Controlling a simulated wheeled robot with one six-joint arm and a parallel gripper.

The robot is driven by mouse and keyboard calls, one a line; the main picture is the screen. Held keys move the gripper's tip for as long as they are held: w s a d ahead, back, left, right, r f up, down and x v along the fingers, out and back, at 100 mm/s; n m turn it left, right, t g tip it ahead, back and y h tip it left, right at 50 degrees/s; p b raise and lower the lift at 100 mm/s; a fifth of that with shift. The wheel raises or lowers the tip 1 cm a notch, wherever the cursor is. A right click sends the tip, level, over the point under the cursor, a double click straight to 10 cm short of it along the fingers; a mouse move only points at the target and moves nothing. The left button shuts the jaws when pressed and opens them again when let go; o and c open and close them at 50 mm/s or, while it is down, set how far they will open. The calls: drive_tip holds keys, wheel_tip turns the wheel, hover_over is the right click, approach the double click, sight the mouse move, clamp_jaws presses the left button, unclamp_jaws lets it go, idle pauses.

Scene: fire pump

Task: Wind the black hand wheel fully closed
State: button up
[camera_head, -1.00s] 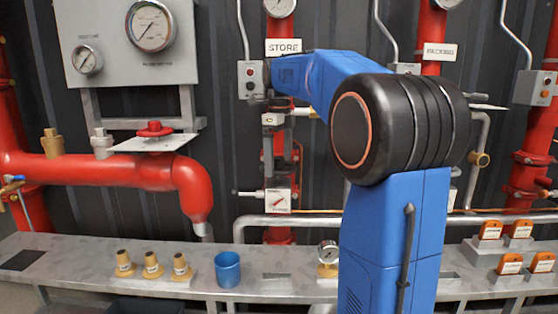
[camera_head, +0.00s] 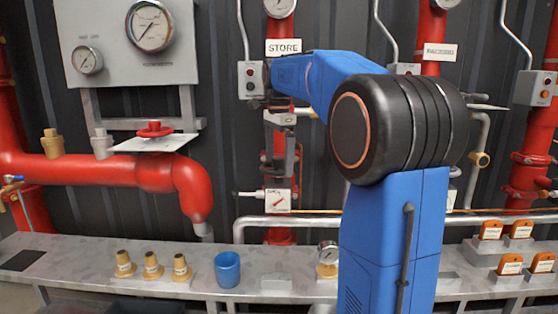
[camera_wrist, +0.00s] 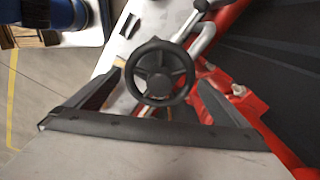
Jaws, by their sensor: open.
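The black hand wheel (camera_wrist: 160,72) shows in the wrist view as a dark rim with spokes and a round hub. My gripper (camera_wrist: 161,78) is open, with one finger to the left of the wheel and one to its right. There are gaps between the fingers and the rim, and nothing is gripped. In the head view my gripper (camera_head: 283,145) is in front of the red pipe under the STORE sign. The wheel cannot be made out there.
The STORE sign (camera_head: 283,47) and a switch box (camera_head: 251,80) are close to my wrist. A small white dial plate (camera_head: 277,201) sits below my gripper. A red hand wheel (camera_head: 155,129) is to the left. A blue cup (camera_head: 227,269) stands on the bench.

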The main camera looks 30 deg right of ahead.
drive_tip(key=n, duration=0.5)
drive_tip(key=shift+n, duration=0.4)
drive_tip(key=c, duration=1.2)
drive_tip(key=shift+o, duration=0.2)
drive_tip(key=m, duration=0.5)
drive_tip(key=shift+m, duration=1.5)
drive_tip(key=m, duration=0.4)
drive_tip(key=shift+r, duration=0.1)
drive_tip(key=m, duration=0.4)
drive_tip(key=shift+a, duration=0.1)
